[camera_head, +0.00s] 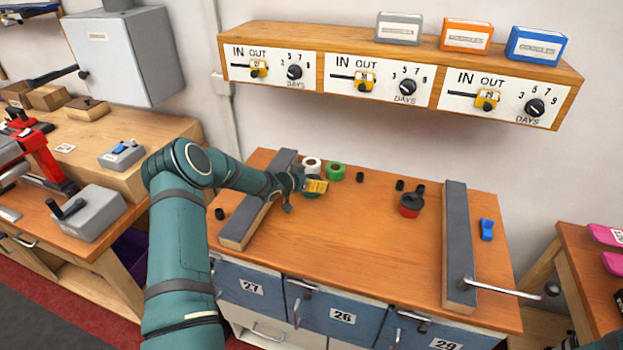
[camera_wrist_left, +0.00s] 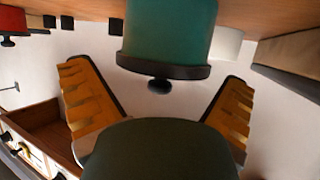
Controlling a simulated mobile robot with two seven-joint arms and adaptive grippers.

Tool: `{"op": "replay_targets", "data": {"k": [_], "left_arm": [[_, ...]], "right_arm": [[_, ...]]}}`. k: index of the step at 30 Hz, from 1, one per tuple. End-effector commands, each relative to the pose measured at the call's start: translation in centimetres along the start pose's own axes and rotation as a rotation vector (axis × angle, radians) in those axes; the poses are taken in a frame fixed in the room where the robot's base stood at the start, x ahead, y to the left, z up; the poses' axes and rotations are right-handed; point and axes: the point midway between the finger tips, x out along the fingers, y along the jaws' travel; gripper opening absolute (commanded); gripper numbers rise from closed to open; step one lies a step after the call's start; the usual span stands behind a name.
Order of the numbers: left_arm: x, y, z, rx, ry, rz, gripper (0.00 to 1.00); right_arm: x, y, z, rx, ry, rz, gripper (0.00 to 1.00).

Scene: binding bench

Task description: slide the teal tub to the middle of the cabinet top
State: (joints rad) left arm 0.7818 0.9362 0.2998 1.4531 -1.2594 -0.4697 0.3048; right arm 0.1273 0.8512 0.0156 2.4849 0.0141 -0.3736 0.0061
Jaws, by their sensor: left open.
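The teal tub (camera_wrist_left: 172,30) hangs large and upside down in the left wrist view, with a dark lid and a black knob. In the head view my left gripper (camera_head: 303,194) is low over the back left of the cabinet top (camera_head: 360,240) and mostly hides the tub. In the left wrist view the gripper's yellow fingers (camera_wrist_left: 160,100) are spread wide, with the tub centred between their lines near the tips. I cannot tell whether either finger touches it. My right gripper is out of view.
White (camera_head: 311,164) and green (camera_head: 336,171) round items stand close behind the gripper. A red and black tub (camera_head: 410,205) stands farther right. Grey-topped rails flank the top at left (camera_head: 238,228) and right (camera_head: 459,235). The middle front is clear; a shelf (camera_head: 400,58) overhangs behind.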

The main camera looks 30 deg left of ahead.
Motion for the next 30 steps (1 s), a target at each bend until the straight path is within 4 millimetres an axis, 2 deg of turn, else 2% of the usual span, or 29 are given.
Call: {"op": "replay_targets", "data": {"k": [5,6,8,9,12,23,27,29,30], "left_arm": [[0.0,0.0,0.0,0.0,0.0,0.0,1.0],[0.0,0.0,0.0,0.0,0.0,0.0,0.93],[0.0,0.0,0.0,0.0,0.0,0.0,0.72],[0.0,0.0,0.0,0.0,0.0,0.0,0.58],[0.0,0.0,0.0,0.0,0.0,0.0,0.28],[0.0,0.1,0.2,-0.001,-0.003,0.001,0.25],[-0.1,0.8,0.4,-0.002,-0.004,0.004,0.23],[-0.2,1.2,0.5,-0.004,-0.005,0.005,0.17],[-0.3,1.5,0.6,-0.003,-0.006,0.006,0.04]], "right_arm": [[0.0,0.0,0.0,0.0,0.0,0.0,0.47],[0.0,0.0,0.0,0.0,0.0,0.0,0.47],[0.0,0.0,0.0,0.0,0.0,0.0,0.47],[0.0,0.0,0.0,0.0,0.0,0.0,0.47],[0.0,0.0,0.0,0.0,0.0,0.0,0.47],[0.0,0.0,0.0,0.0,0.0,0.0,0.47],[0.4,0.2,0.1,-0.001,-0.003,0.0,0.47],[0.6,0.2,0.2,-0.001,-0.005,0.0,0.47],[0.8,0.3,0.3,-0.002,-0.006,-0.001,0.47]]}}
